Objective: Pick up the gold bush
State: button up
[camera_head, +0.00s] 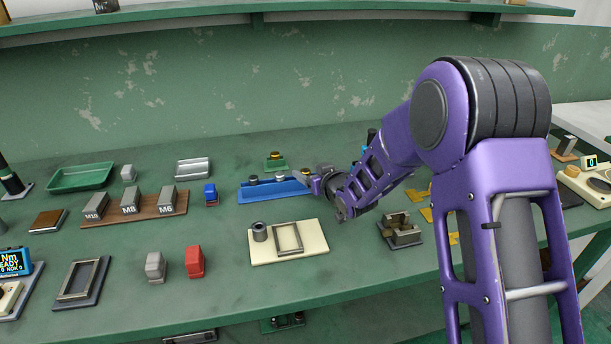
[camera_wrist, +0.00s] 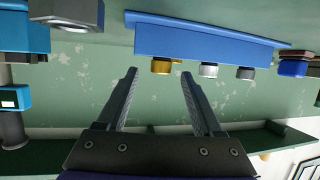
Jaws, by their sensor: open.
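The gold bush (camera_wrist: 162,66) sits on a blue holder (camera_wrist: 210,42), in a row with two grey bushes (camera_wrist: 208,70) (camera_wrist: 245,72). The wrist view appears upside down. My gripper (camera_wrist: 159,74) is open and empty there. In the head view my gripper (camera_head: 306,182) is at the right end of the blue holder (camera_head: 262,194), where the gold bush (camera_head: 305,171) is small and partly crowded by my fingers.
A small green holder (camera_head: 275,167) with a gold-topped part stands behind the blue holder. In front lies a cream plate (camera_head: 312,246) with a frame and a grey cylinder. A blue block (camera_head: 211,194) and a brown rack (camera_head: 120,211) stand to the left. Open bench lies between.

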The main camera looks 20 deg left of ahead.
aim_at(304, 169)
jog(key=shift+x, duration=3)
jog(key=shift+f, duration=0.15)
grip_shut()
